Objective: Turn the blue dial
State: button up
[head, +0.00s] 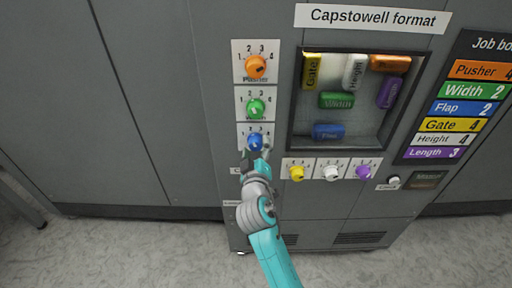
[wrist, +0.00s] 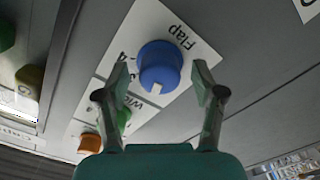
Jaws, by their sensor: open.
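The blue dial (head: 255,141) sits lowest in a column of dials on the grey machine front. In the wrist view the blue dial (wrist: 160,67) is on a white plate lettered "Flap", with a pale pointer mark on its edge. My gripper (head: 257,156) is at the dial in the head view, partly covering its plate. In the wrist view my gripper (wrist: 162,82) is open, with one finger on each side of the dial. Gaps show between both fingers and the dial. The job board (head: 466,108) shows "Flap" with a 2.
Above are the green dial (head: 256,107) and the orange dial (head: 255,66). Yellow (head: 297,173), white (head: 331,173) and purple (head: 363,172) dials sit to the right, under a window (head: 340,130) with coloured labelled blocks. A small knob (head: 393,181) is at the far right.

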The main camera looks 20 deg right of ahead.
jog(key=v, duration=1.1)
jog(key=shift+s, duration=0.15)
jog(key=s+d+f+n+g+y, duration=0.1)
jog(key=s+f+y, duration=0.2)
jog(key=s+f, duration=0.5)
jog(key=s+d+f+g+y, duration=0.1)
jog(key=s+f+y, duration=0.1)
jog(key=s+f, duration=0.65)
jog(key=s+r+m, duration=0.2)
jog(key=s+r, duration=0.1)
jog(key=s, duration=0.9)
jog(key=s+d+r+m, duration=0.1)
jog(key=s+r+m, duration=0.2)
jog(key=s, duration=1)
jog(key=shift+s+d+r+y, duration=0.2)
jog(key=shift+s+d+y, duration=0.05)
jog(key=shift+d+y, duration=0.05)
jog(key=shift+c, duration=0.4)
